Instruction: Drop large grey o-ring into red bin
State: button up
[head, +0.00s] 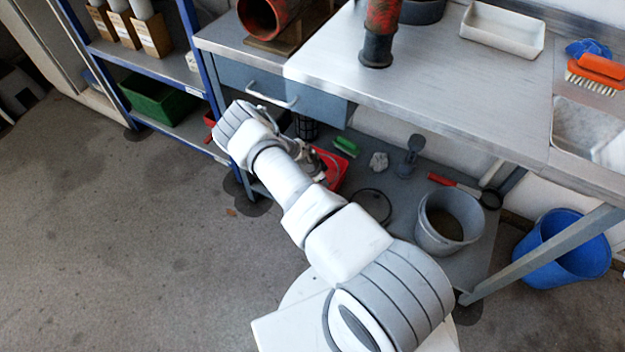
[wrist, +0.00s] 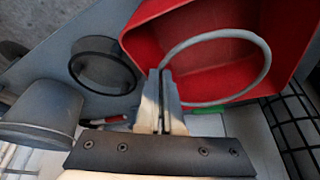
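The large grey o-ring (wrist: 268,60) shows in the wrist view as a thin pale loop. My gripper (wrist: 163,78) is shut on its left side, and the loop extends right from the fingertips. The red bin (wrist: 145,45) lies behind the ring in the wrist view, and most of the loop overlaps its opening. The exact height of the ring over the bin is hard to tell. In the head view, the red bin (head: 338,178) is on the lower shelf under the workbench, partly hidden by my arm. The ring cannot be made out there.
A dark round ring or disc (head: 372,206) lies on the shelf beside the bin. A grey bucket (head: 449,222), a green brush (head: 346,146) and a grey plunger-like item (head: 410,155) stand nearby. The workbench top (head: 450,85) overhangs the shelf. A black wire basket (wrist: 295,115) is close at right.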

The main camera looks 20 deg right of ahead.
jog(key=o, duration=0.5)
jog(key=p+v, duration=0.6)
jog(key=v, duration=1.1)
jog(key=shift+a+r, duration=0.1)
jog(key=shift+r, duration=0.1)
